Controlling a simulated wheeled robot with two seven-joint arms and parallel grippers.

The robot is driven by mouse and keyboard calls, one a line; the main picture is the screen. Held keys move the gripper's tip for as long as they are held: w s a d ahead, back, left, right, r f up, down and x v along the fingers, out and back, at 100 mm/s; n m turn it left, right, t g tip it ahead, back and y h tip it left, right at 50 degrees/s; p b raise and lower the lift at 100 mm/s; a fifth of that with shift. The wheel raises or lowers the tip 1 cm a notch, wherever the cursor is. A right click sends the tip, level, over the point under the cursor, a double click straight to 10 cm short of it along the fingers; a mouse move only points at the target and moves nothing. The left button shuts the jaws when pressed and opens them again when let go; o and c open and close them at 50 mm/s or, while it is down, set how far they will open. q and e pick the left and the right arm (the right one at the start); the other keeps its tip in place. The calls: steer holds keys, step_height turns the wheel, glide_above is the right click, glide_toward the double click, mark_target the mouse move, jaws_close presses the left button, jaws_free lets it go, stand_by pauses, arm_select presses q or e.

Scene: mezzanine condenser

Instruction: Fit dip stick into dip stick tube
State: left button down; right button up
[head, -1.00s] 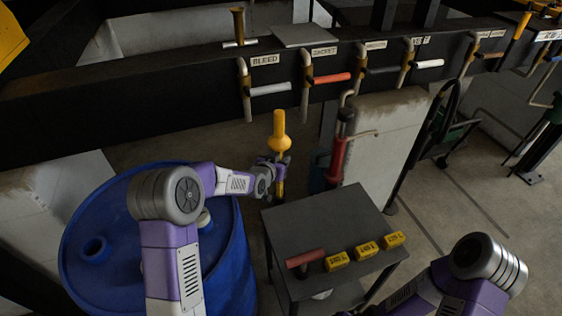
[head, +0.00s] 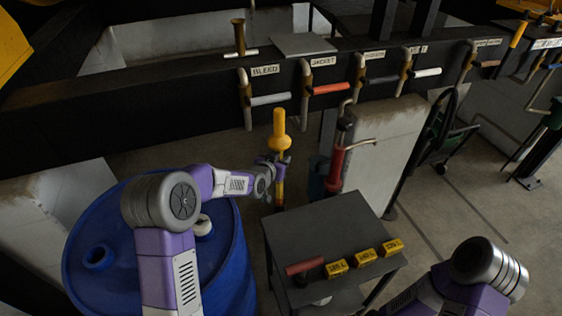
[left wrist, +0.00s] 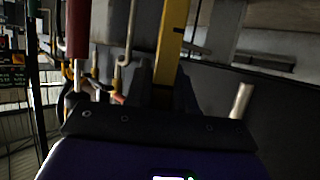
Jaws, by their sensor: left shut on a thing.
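The dip stick (head: 279,126) is a yellow rod with a round bulge below its grip, held upright. My left gripper (head: 277,168) is shut on it below the bulge, in front of the dark beam. In the left wrist view the yellow rod (left wrist: 172,45) rises from my jaws, with dark marks on it. A brass tube with a flared top (head: 238,35) stands on the beam, up and left of the dip stick and apart from it. It looks like the dip stick tube, but no label shows. My right gripper is out of view.
The beam (head: 160,102) carries several pipes with coloured handles, including a red one (head: 332,88). A blue drum (head: 235,270) is below my left arm. A grey cart (head: 325,232) holds yellow blocks. A red cylinder (head: 336,165) stands right of the dip stick.

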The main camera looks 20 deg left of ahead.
mark_target(281, 141)
arm_select(q)
steer(key=shift+r+p, duration=2.05)
steer(key=shift+r, duration=2.15)
steer(key=shift+b, duration=0.9)
steer(key=shift+f, duration=0.1)
